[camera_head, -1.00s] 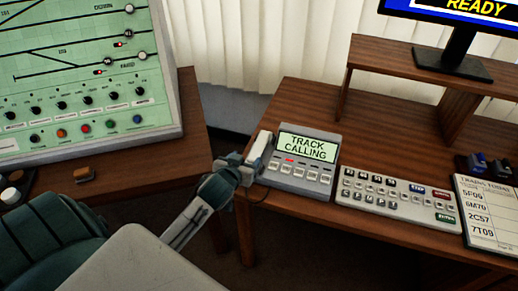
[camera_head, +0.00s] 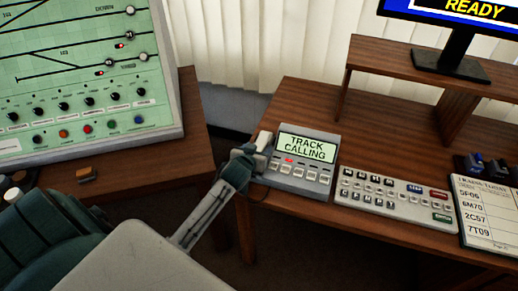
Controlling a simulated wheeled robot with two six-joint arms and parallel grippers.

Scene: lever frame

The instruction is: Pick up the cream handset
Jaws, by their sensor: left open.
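The cream handset (camera_head: 262,141) sits upright at the left side of a grey phone unit (camera_head: 298,180), whose screen reads "TRACK CALLING" and which shows a red light. My left gripper (camera_head: 249,156) is at the handset's left side, open, with its fingers close to it. The gripper hides the handset's lower part, so I cannot tell whether they touch. My right gripper is not in view.
A grey keypad (camera_head: 395,197) lies right of the phone unit, with a paper list (camera_head: 490,214) beyond it. A monitor (camera_head: 455,50) stands on a raised shelf. A green track panel (camera_head: 85,75) stands at the left. A gap separates the two desks.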

